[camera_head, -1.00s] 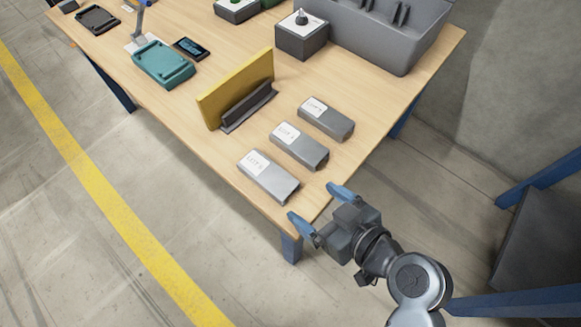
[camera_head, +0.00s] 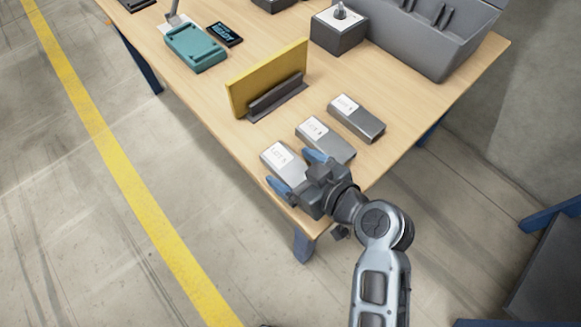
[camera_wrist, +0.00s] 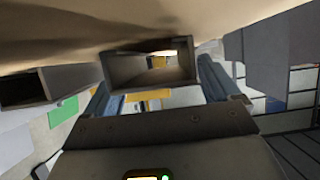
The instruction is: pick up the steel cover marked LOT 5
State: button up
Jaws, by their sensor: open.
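Three grey steel covers with white labels lie in a row near the table's front corner: a near one (camera_head: 289,165), a middle one (camera_head: 330,143) and a far one (camera_head: 361,121). The labels start with LOT, but their numbers are too small to read surely. My gripper (camera_head: 299,171) is open at the near cover's front end, its blue fingers to either side and partly hiding it. In the wrist view a hollow cover end (camera_wrist: 152,72) shows between the two fingers, with no clear grip on it. Another cover end (camera_wrist: 38,86) is at left.
A yellow panel in a dark stand (camera_head: 268,80) rises behind the covers. A teal housing (camera_head: 195,48), a grey box with a knob (camera_head: 338,32) and a large grey bin (camera_head: 432,40) stand farther back. Bare wood (camera_head: 215,92) lies left of the panel.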

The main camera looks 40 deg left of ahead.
jog(key=c, duration=1.3)
